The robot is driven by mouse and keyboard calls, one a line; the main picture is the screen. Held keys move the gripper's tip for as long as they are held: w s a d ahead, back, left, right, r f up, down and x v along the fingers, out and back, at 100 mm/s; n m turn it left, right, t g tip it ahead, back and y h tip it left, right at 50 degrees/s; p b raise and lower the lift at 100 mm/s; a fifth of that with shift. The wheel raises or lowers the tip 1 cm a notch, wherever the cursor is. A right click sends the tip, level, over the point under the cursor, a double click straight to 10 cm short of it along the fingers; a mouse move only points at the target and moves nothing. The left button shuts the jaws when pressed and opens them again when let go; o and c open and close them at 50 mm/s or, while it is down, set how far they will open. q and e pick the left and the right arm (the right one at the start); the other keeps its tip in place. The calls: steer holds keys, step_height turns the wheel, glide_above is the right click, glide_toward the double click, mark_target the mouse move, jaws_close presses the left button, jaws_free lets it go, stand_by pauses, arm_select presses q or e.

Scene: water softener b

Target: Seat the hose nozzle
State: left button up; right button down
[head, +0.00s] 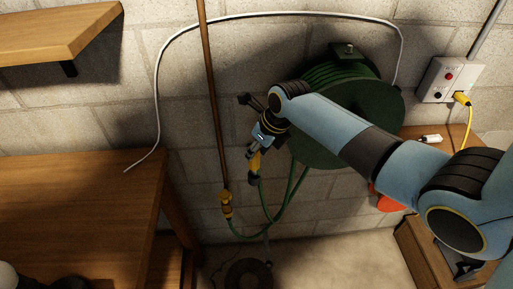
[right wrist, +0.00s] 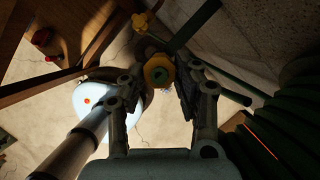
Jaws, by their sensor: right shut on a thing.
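The hose nozzle (head: 255,163) is yellow with a dark lower end, and hangs roughly upright in front of the block wall. My right gripper (head: 259,147) is shut around it. In the right wrist view, the nozzle's round yellow end with a dark centre (right wrist: 159,72) sits between the two fingers (right wrist: 160,92). A green hose (head: 265,205) runs down from the nozzle's lower end. A yellow fitting (head: 226,204) is at the bottom of the copper pipe, left of and below the nozzle, clearly apart from it.
A green hose reel (head: 335,150) stands on the wall behind my right arm. A copper pipe (head: 211,90) runs down the wall. A wooden bench (head: 80,200) is at left, a shelf (head: 60,30) above it. An outlet box (head: 448,79) with a yellow plug is at right.

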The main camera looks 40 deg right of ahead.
steer(key=shift+f+b, duration=0.7)
steer(key=shift+f, duration=1.05)
steer(key=c, duration=0.9)
jaws_free()
steer(key=v, duration=0.7)
steer(key=shift+s+r, duration=0.15)
steer(key=shift+r, duration=0.1)
